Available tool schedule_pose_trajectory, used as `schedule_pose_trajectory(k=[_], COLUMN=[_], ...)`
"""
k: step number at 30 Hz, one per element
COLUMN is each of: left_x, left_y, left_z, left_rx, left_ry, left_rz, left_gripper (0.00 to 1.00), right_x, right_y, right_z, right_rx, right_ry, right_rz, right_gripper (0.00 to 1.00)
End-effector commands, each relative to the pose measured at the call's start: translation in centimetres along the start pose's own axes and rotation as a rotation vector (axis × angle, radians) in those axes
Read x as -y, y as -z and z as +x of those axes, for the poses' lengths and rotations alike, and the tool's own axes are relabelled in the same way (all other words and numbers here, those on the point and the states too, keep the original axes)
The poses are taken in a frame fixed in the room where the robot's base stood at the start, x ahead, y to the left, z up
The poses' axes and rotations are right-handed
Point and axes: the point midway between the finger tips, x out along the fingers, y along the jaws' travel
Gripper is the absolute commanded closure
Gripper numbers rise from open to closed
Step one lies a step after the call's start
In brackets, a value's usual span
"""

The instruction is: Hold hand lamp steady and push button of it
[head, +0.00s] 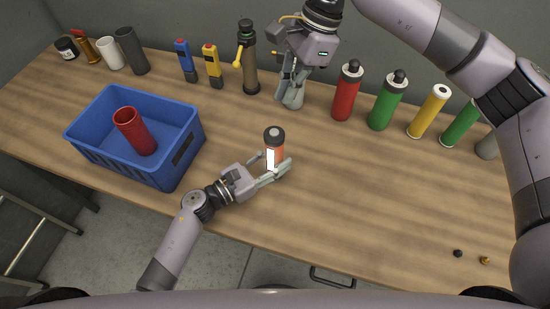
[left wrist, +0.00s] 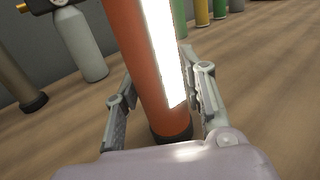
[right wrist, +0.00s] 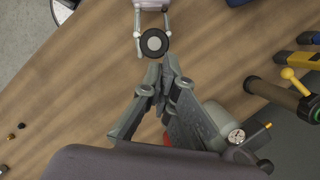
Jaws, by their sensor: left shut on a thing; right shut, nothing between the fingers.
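The hand lamp (head: 274,151) stands upright near the middle of the table, with an orange body, a bright white strip and a dark cap. My left gripper (head: 271,171) is shut around its lower body; the lamp (left wrist: 150,60) also shows between the fingers in the left wrist view. In the right wrist view the lamp's top (right wrist: 154,43) is a dark ring with a pale round centre, likely the button. My right gripper (head: 291,104) is shut and empty, behind the lamp and apart from it; its fingertips (right wrist: 158,72) point toward the cap.
A blue crate (head: 88,155) holding a red cylinder (head: 134,131) stands left. A brown pump (head: 249,65) and a grey bottle (left wrist: 80,45) stand behind. Red (head: 346,92) and green (head: 384,102) bottles stand back right. The front right table is mostly clear.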

Motion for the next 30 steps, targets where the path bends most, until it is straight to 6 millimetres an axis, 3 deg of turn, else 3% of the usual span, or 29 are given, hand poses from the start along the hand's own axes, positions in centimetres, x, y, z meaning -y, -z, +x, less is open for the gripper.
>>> schedule_pose_trajectory(k=[13,24,30], left_x=[0.0,0.0,0.0], left_y=[0.1,0.1,0.1], left_z=[0.0,0.0,0.0], left_rx=[-0.002,-0.002,-0.001], left_ry=[-0.001,-0.001,-0.001], left_rz=[0.0,0.0,0.0], left_gripper=[0.97,0.97,0.97], right_x=[0.0,-0.3,-0.6], right_y=[-1.1,-2.5,-3.1], right_z=[1.4,0.1,-1.1], right_rx=[0.101,0.404,0.584], right_ry=[0.264,0.418,0.434], right_rz=[0.736,1.33,1.563], right_gripper=[1.0,1.0,1.0])
